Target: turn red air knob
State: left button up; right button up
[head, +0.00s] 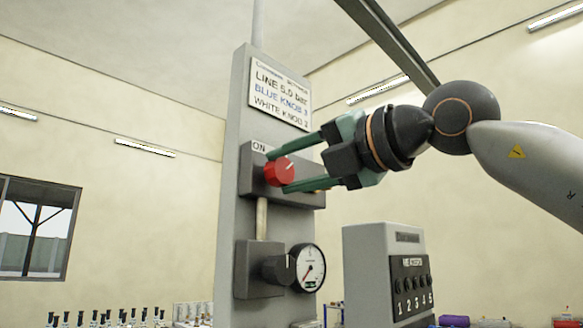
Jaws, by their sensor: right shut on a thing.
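The red air knob (278,171) is on a dark valve block (258,188) on a tall grey panel (239,125). A label "ON" (259,147) is just above the knob's left side. A pale line on the knob's face slants up to the right. My right gripper (291,165) reaches in from the right with its two green fingers shut on the red knob, one above and one below. The right end of the block is partly hidden behind the fingers. My left gripper is not in view.
A sign (280,94) tops the panel, reading a 5.0 bar line. Below the red knob are a black knob (278,269) and a round gauge (308,267). A grey box with numbered knobs (384,272) stands to the right. Several small items line the bottom left.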

grip_shut()
jog(key=n, duration=0.3)
jog(key=shift+f+n, duration=0.1)
jog(key=shift+n, duration=0.3)
jog(key=n, duration=0.4)
jog(key=shift+n, duration=0.3)
jog(key=n+p, duration=0.1)
jog(key=n, duration=0.3)
jog(key=shift+w, duration=0.1)
jog(key=shift+n+p, duration=0.8)
jog(key=shift+n, duration=2)
